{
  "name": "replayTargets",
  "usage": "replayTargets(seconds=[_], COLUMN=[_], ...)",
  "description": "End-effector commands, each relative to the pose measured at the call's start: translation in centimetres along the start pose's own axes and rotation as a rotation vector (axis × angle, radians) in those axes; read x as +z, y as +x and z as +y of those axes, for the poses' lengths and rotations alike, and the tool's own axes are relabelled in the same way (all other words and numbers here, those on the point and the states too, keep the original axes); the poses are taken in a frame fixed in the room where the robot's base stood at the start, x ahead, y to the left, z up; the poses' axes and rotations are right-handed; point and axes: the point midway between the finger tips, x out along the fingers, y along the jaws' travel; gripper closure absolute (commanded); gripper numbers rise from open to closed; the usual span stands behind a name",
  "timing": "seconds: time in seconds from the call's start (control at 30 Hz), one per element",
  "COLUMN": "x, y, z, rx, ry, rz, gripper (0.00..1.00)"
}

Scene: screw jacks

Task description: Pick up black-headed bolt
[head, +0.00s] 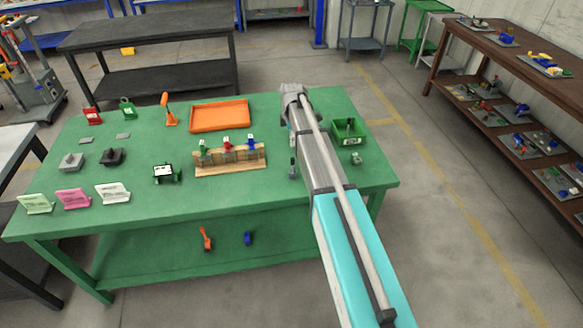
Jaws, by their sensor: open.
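I cannot clearly make out a black-headed bolt. A small grey and dark upright piece (292,170) stands on the green table (225,205), just left of my arm; it is too small to tell what it is. Another small grey-green piece (356,158) is on the table right of my arm. My arm reaches over the right part of the table and covers a strip of it. My gripper does not show; the arm hides it.
A wooden rack (232,166) with green, red and blue pieces stands mid-table, with an orange tray (220,115) behind. A green bin (348,130) is right of my arm. Several cards, blocks and a black-and-white device (166,173) fill the left. The front edge is mostly clear.

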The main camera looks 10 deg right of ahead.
Motion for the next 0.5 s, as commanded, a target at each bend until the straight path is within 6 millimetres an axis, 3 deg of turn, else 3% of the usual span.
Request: replayTargets(seconds=[0.5], x=[-0.1], y=[3.9], z=[0.0], rx=[0.0], ry=[-0.001], rz=[0.0], gripper=[0.43])
